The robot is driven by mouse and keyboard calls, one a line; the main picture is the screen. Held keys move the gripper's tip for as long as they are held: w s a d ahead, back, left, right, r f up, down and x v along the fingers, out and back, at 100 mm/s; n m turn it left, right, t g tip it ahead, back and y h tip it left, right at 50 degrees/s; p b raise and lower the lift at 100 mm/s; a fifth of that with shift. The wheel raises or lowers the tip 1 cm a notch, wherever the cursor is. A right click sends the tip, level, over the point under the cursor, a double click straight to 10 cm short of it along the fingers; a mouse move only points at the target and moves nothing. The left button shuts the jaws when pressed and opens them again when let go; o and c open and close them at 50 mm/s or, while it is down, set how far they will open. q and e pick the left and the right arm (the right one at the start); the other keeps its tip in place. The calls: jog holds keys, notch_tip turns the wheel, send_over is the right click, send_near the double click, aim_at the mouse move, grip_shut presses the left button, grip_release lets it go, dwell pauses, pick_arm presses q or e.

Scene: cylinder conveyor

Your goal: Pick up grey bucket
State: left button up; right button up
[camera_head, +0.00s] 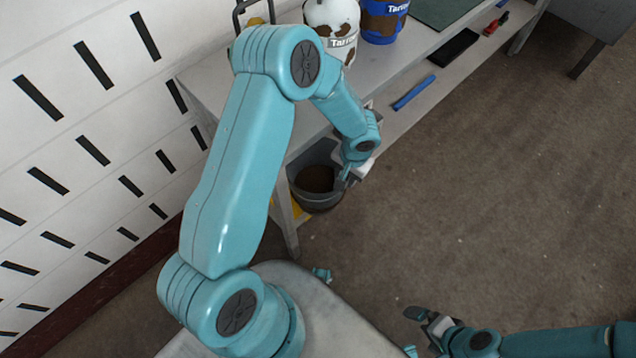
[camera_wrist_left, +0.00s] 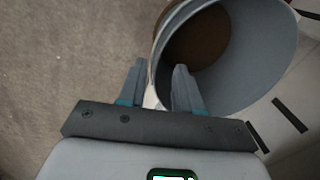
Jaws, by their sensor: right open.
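The grey bucket (camera_head: 318,158) stands under the workbench, beside its near leg, with a dark brown inside. It fills the upper right of the left wrist view (camera_wrist_left: 262,60), its open mouth towards the camera. My left gripper (camera_head: 352,176) is at the bucket's right rim and partly hides it. In the left wrist view, the fingers of my left gripper (camera_wrist_left: 160,66) are apart, with the near rim seen between them; contact cannot be told. My right gripper (camera_head: 411,332) is open and empty, low over the floor at the bottom right.
A blue bar (camera_head: 413,93), a black item (camera_head: 454,48) and a red tool (camera_head: 496,24) lie along the lower shelf. The slotted wall (camera_head: 80,120) is at left. Floor (camera_head: 480,190) at right is clear.

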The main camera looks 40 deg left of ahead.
pick_arm(q)
notch_tip(320, 180, down, 4)
jog(key=shift+w+a+f, duration=0.1)
jog(key=shift+a, duration=0.05)
grip_shut()
dwell(1.4)
